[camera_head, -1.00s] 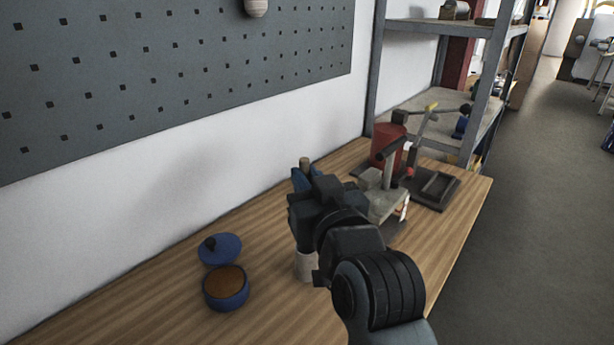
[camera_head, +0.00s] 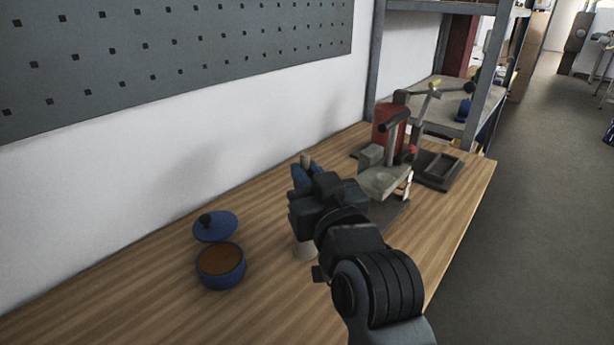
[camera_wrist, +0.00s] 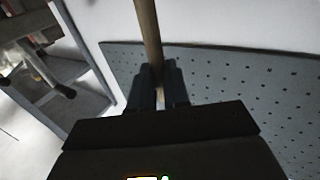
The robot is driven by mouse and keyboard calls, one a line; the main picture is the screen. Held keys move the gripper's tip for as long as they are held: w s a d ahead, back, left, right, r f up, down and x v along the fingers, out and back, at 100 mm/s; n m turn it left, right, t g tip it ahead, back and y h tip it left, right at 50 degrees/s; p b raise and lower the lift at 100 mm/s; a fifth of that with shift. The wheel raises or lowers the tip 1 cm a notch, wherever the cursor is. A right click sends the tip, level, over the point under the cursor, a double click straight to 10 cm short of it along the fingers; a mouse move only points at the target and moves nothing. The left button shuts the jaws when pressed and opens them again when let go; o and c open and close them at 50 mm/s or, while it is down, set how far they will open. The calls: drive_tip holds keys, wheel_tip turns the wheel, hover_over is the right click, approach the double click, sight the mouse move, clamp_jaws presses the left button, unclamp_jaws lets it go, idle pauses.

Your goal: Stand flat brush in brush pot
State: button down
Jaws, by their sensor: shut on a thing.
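My gripper (camera_head: 304,176) is shut on the flat brush. The top of the brush's wooden handle (camera_head: 306,160) stands up above the jaws in the head view. In the wrist view the handle (camera_wrist: 149,35) rises from between the fingers (camera_wrist: 159,88), slightly tilted. The lower part of the brush is hidden. A pale cylinder (camera_head: 304,248), which looks like the brush pot, stands on the table just below my gripper and is partly hidden by it. I cannot tell whether the brush's lower end is inside it.
A blue pot with brown contents (camera_head: 221,267) and its blue lid (camera_head: 215,227) are left on the wooden table (camera_head: 130,310). A grey-and-red apparatus (camera_head: 386,180) and dark tray (camera_head: 437,170) stand behind. A pegboard wall (camera_head: 170,60) and shelf rack (camera_head: 440,110) border the table.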

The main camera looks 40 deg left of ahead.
drive_tip(key=c, duration=1.4)
unclamp_jaws()
wheel_tip(320, 180, down, 2)
drive_tip(key=shift+a+f, duration=0.15)
drive_tip(key=o, duration=0.4)
drive_tip(key=shift+r, duration=0.35)
drive_tip(key=shift+c, duration=0.2)
drive_tip(key=b+v, duration=0.1)
drive_tip(key=v, duration=0.7)
drive_tip(key=shift+r, duration=0.1)
